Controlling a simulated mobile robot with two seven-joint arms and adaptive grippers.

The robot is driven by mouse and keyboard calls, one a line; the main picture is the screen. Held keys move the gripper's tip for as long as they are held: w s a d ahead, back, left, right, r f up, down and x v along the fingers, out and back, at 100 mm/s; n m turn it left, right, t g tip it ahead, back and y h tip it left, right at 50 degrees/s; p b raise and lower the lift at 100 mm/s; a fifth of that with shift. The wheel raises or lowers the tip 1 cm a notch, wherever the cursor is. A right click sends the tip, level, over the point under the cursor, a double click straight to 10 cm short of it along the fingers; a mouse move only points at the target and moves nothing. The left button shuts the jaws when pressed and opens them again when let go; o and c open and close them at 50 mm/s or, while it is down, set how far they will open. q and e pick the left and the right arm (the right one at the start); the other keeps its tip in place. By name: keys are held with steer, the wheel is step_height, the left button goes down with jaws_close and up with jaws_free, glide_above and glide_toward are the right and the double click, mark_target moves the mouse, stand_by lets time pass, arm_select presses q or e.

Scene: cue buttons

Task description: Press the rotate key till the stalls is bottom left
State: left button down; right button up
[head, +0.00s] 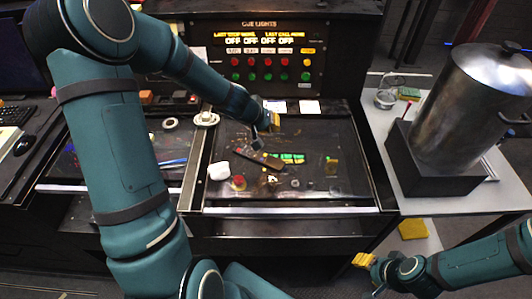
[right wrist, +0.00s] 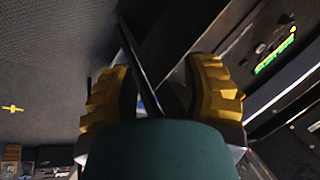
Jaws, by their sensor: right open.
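The cue lights panel (head: 265,55) stands upright at the back, with lit lettering reading OFF several times and rows of red, green and yellow buttons (head: 268,69) below it. On the dark desk surface (head: 335,150) lies a group of green keys (head: 287,158), also in the right wrist view (right wrist: 273,55). I cannot make out which control is the rotate key, or any stalls picture. My left gripper (head: 268,138) is over the desk just behind the green keys; its jaw state is unclear. My right gripper (head: 364,261) is open and empty, low in front of the desk, its yellow fingers (right wrist: 165,95) apart.
A red round button (head: 238,182), a white lump (head: 219,171) and a yellow piece (head: 331,165) are on the desk. A large metal pot (head: 478,105) stands on a black box (head: 425,165) at the right.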

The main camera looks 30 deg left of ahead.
mark_target(265, 155)
arm_select(q)
step_height(265, 155, down, 9)
steer(key=b, duration=0.8)
steer(key=shift+w, duration=0.1)
arm_select(e)
step_height(265, 155, down, 9)
steer(key=s, duration=0.2)
steer(key=shift+a+r+g, duration=0.15)
steer(key=shift+a+g, duration=0.1)
steer(key=shift+g, duration=0.05)
arm_select(q)
steer(key=shift+r, duration=0.1)
steer(key=c, duration=1.7)
jaws_free()
jaws_close()
steer(key=shift+b, duration=0.3)
